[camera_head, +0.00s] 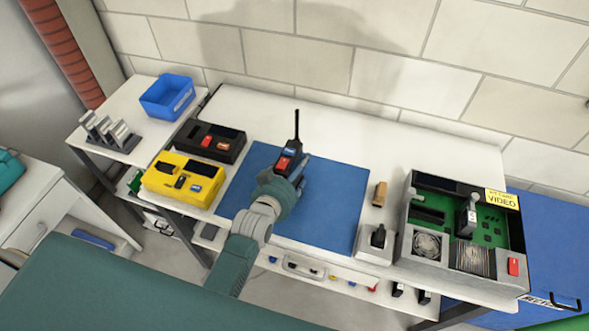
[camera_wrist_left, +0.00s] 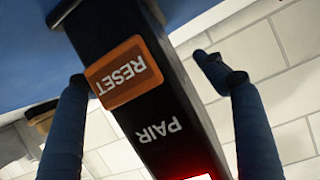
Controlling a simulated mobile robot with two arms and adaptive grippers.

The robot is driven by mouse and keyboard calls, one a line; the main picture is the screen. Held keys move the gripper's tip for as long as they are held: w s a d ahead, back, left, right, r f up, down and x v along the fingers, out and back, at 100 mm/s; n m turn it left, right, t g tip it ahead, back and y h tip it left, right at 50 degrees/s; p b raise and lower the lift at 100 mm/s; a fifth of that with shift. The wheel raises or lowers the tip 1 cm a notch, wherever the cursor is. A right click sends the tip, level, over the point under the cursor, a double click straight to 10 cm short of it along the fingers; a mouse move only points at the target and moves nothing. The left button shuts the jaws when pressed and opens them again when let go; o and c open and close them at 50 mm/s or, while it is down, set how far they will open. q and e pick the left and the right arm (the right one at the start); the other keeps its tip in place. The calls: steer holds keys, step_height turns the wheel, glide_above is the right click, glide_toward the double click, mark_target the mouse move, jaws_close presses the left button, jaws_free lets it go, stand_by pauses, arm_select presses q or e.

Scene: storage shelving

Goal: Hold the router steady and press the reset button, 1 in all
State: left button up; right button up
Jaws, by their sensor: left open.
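The router (camera_head: 293,149) is a black device with a thin antenna rising from it, over the blue mat (camera_head: 330,205) in the head view. My left gripper (camera_head: 284,172) is at its near side and hides its lower part. In the left wrist view the router (camera_wrist_left: 150,100) passes between my two open dark fingers. The orange RESET button (camera_wrist_left: 124,72) faces the camera, with a PAIR label and a glowing red patch below it. One finger is close beside the router's left edge; a gap shows to the right finger. I cannot tell whether either touches. My right gripper is not in view.
Left of the mat are a black box (camera_head: 210,141) and a yellow box (camera_head: 185,178) with coloured buttons. A blue bin (camera_head: 168,97) stands behind them. An open grey case with a green board (camera_head: 490,232) stands at the right. The back of the white table is clear.

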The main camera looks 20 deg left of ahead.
arm_select(q)
steer(key=c, duration=1.5)
steer(key=shift+c, duration=0.4)
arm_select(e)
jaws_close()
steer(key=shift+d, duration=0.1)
